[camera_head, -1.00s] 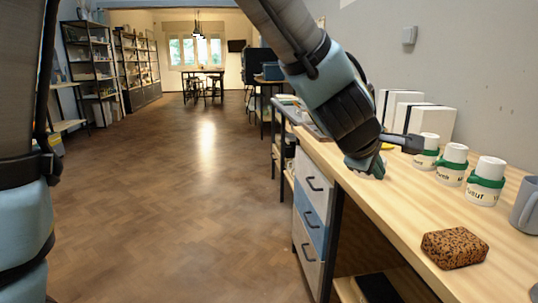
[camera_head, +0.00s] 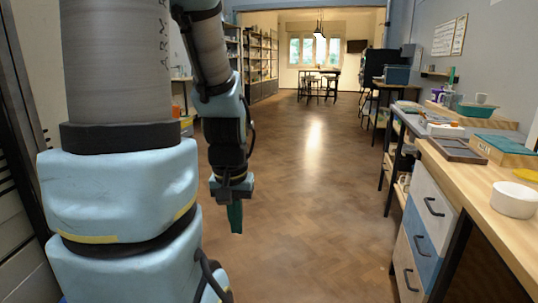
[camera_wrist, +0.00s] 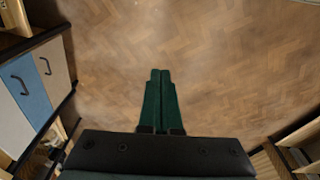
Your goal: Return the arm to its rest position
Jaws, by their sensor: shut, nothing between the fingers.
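My gripper (camera_head: 235,218) hangs pointing down over the open floor in the head view, left of the workbench and apart from it. Its green fingers also show in the wrist view (camera_wrist: 160,75), closed side by side with nothing between them. My arm is drawn in close beside my column in the head view.
The wooden workbench (camera_head: 484,200) stands at the right, with a white bowl (camera_head: 514,199), a dark tray (camera_head: 457,149) and drawers (camera_head: 428,222) beneath. Shelves (camera_head: 262,60) line the far left. A table (camera_head: 320,72) stands far back. The herringbone floor (camera_head: 315,190) between is clear.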

